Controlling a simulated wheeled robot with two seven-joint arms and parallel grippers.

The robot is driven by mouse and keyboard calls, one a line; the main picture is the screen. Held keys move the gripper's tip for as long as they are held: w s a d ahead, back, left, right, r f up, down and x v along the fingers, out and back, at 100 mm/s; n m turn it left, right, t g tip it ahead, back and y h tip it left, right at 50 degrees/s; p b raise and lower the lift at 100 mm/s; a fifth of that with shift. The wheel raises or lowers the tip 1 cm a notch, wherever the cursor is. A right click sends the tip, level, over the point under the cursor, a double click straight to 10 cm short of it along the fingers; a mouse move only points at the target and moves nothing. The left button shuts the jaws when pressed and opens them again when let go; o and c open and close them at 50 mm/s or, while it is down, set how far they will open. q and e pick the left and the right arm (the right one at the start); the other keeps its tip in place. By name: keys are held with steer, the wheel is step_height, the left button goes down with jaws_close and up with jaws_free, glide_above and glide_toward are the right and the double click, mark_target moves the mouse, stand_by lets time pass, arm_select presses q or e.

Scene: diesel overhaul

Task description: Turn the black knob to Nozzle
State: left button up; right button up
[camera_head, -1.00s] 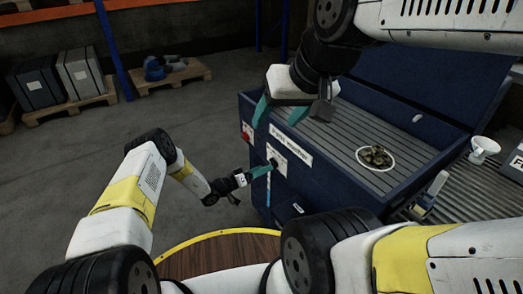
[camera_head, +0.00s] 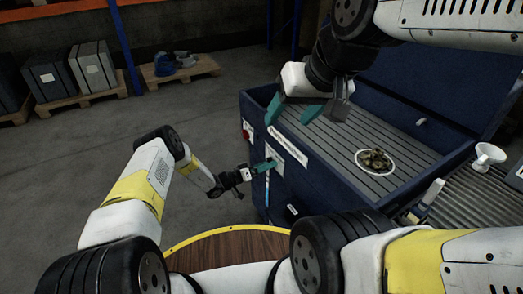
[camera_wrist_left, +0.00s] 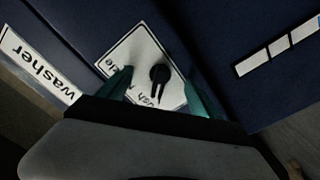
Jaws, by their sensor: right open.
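The black knob (camera_wrist_left: 159,74) sits on a white label plate (camera_wrist_left: 136,50) on the blue front of the parts washer (camera_head: 330,185). In the left wrist view its stem or pointer extends toward the lower edge of the picture. The plate's lettering is partly covered; "zle" and "sh" show. My left gripper (camera_head: 264,166) is at the plate, and in the head view it hides the knob. In the left wrist view its teal fingers (camera_wrist_left: 158,86) are apart, one on each side of the knob, with gaps between. My right gripper (camera_head: 296,110) is open and empty above the washer's near left corner.
A "washer" label (camera_wrist_left: 38,66) is beside the knob plate. A red switch (camera_head: 247,132) is on the washer's left side. Pallets with boxes (camera_head: 95,66) stand at the back left. The floor left is clear.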

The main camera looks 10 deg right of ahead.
arm_select(q)
steer(key=c, duration=1.5)
steer(key=m, duration=0.8)
steer(key=shift+s, duration=0.1)
steer(key=o, duration=1.7)
steer(key=shift+c, duration=0.2)
steer(key=v, duration=0.7)
steer(key=shift+r, duration=0.1)
